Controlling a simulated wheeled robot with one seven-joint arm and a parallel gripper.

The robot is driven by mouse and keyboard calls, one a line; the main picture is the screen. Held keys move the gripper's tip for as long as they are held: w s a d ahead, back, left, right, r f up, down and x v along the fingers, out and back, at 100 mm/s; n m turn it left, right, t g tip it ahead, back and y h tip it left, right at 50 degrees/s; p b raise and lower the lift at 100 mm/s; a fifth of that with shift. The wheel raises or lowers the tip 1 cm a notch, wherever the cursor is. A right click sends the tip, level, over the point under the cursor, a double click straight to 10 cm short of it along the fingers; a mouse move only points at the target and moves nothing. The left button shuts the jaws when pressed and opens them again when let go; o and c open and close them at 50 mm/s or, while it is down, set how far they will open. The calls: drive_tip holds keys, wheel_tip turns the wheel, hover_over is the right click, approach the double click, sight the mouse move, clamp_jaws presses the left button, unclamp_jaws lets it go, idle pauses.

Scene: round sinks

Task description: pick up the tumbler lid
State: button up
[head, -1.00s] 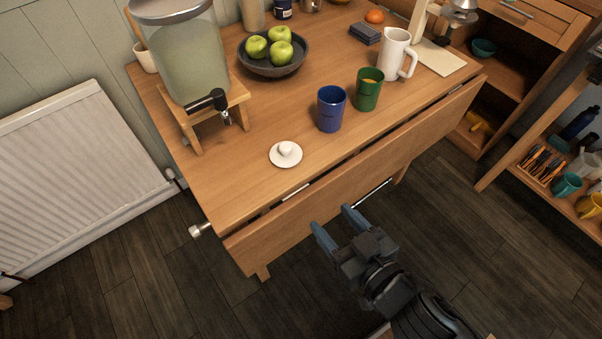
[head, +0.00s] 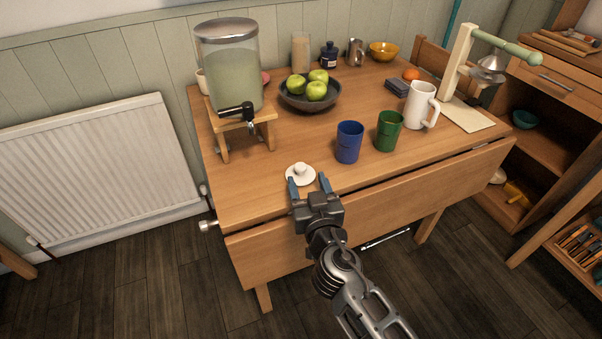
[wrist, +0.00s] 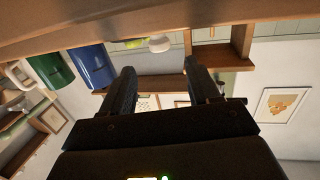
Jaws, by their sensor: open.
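The tumbler lid (head: 301,175) is a small white disc with a round knob, lying on the wooden table (head: 252,178) near its front edge. My gripper (head: 308,181) is open and empty at the front edge, its two blue-grey fingers pointing at the lid. In the head view the fingertips reach the lid's near side; I cannot tell whether they touch it. In the upside-down wrist view the lid (wrist: 160,43) shows beyond the gap between the fingers (wrist: 160,68). A blue tumbler (head: 349,143) and a green tumbler (head: 388,131) stand upright to the right.
A drink dispenser (head: 229,70) on a wooden stand is at the back left. A dark bowl (head: 297,101) of green apples stands behind the lid. A white mug (head: 420,105) is farther right. The tabletop left of the lid is clear.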

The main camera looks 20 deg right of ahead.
sight(302, 170)
drive_tip(key=x, duration=0.5)
drive_tip(key=shift+a+f+p, duration=0.1)
drive_tip(key=shift+f+p, duration=0.2)
drive_tip(key=c, duration=1.1)
drive_tip(key=shift+r, duration=0.15)
